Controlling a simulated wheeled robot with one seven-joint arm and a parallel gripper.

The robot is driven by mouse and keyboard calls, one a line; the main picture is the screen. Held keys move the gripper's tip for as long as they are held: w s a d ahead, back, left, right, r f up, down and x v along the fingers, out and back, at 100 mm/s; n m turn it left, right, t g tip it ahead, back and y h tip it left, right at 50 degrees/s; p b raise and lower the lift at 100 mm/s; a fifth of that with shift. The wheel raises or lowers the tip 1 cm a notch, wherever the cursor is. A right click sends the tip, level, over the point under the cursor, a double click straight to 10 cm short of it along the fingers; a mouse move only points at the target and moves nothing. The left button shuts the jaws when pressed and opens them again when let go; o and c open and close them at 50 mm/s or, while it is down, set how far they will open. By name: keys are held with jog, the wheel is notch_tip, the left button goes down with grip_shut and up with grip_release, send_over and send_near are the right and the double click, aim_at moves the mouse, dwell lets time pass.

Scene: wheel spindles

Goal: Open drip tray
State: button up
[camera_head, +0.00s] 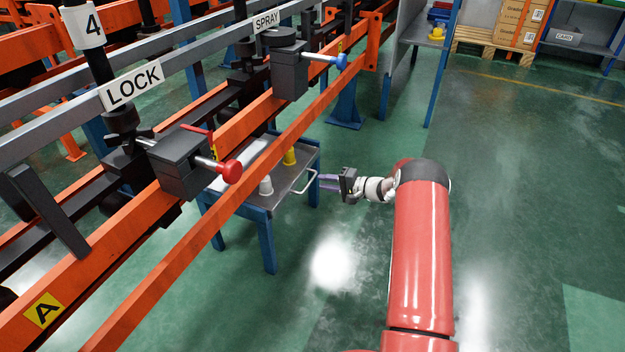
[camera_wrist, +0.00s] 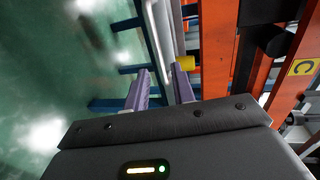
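The grey drip tray (camera_head: 286,192) sits in a blue-legged stand under the orange rails. Its pale bar handle (camera_head: 306,181) faces my gripper. My gripper (camera_head: 327,183) is just right of the handle, its purple fingers pointing at it. In the wrist view my gripper (camera_wrist: 161,88) has its two fingers apart, with nothing seen held between them. The pale handle (camera_wrist: 157,45) runs upward from near the gap between the fingertips. I cannot tell whether the fingers touch it. The orange rail hides part of the tray.
A yellow object (camera_head: 289,157) and a pale cup-like object (camera_head: 266,186) stand on the tray. An orange rail (camera_head: 240,195) crosses above it. A red-knobbed lock unit (camera_head: 185,165) and a blue-knobbed spray unit (camera_head: 292,70) are mounted nearby. The green floor (camera_head: 510,200) to the right is clear.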

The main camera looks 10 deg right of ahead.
aim_at(311, 179)
jog(key=x, duration=0.6)
jog(key=shift+s, duration=0.1)
grip_shut()
